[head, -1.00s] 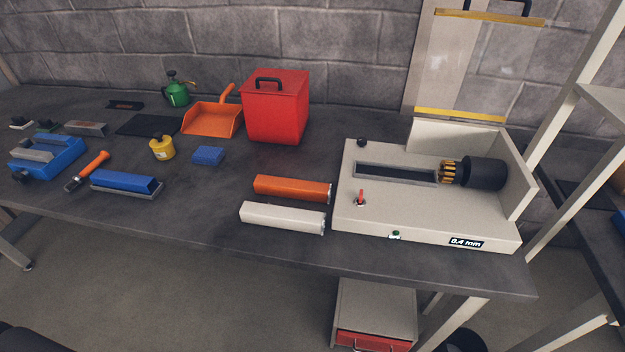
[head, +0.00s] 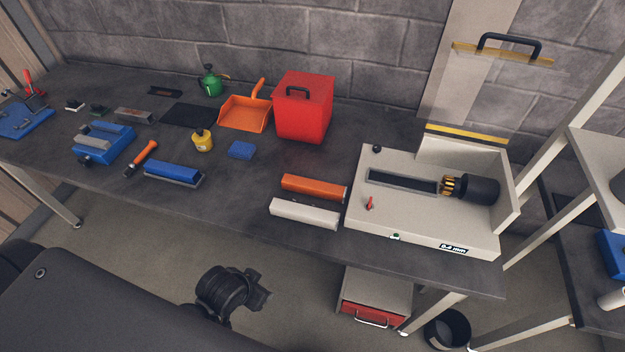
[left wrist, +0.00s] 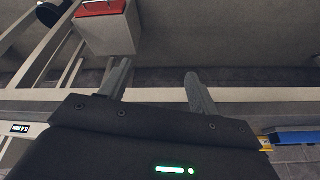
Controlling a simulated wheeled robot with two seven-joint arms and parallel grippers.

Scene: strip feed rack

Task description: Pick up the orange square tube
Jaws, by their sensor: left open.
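The orange square tube (head: 314,188) lies on the grey workbench in the head view, just left of the beige machine (head: 415,215). A white square tube (head: 304,213) lies alongside it, nearer the front edge. My left gripper is open and empty in the left wrist view (left wrist: 157,88), its two grey fingers apart. In the head view my dark left wrist shows below and in front of the bench, apart from the tube. The orange tube cannot be made out in the left wrist view. My right gripper is not in view.
The bench front edge (head: 225,213) lies between my left arm and the tubes. A red bin (head: 303,112) stands behind them. A blue sponge (head: 241,150) and a blue block (head: 173,171) lie to the left. A cabinet with a red drawer (head: 372,314) stands below.

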